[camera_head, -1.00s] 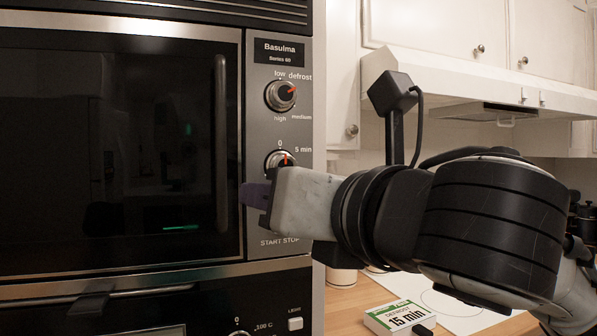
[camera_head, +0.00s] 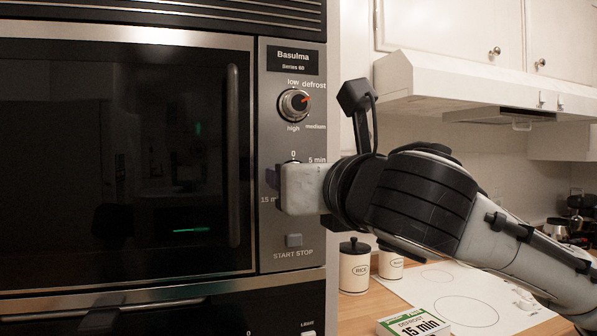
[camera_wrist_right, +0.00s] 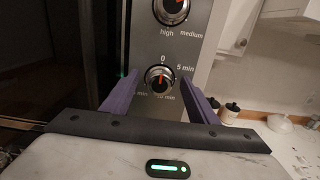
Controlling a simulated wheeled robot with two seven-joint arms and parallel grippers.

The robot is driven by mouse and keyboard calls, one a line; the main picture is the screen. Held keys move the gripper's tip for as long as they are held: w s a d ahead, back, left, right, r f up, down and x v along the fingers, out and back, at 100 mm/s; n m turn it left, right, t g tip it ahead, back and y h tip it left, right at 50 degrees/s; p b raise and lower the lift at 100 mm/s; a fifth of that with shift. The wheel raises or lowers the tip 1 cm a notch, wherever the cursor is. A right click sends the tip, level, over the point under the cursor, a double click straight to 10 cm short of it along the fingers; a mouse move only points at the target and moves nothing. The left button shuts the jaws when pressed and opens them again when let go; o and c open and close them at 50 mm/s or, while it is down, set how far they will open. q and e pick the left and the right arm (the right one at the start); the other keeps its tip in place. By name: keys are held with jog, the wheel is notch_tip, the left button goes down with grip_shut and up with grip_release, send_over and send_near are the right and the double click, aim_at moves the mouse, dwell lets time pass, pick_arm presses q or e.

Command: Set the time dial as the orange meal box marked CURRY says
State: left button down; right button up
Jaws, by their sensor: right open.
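The time dial (camera_wrist_right: 159,79) is a round silver and black knob on the oven panel, with its orange mark pointing up at 0. In the head view only its top edge (camera_head: 293,162) shows above my right gripper (camera_head: 273,181). In the right wrist view, the purple fingers of my right gripper (camera_wrist_right: 160,98) stand open, one on each side of the dial. I cannot tell whether they touch it. No orange CURRY box is in view. My left gripper is not in view.
The power dial (camera_head: 294,104) sits above, its mark towards defrost. The START STOP button (camera_head: 294,240) is below my gripper. The dark oven door has a vertical handle (camera_head: 233,155). A green and white box marked DEFROST 15 min (camera_head: 413,325) and canisters (camera_head: 354,266) stand on the counter.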

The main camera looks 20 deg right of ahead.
jog(key=shift+w, duration=0.15)
jog(key=c, duration=1)
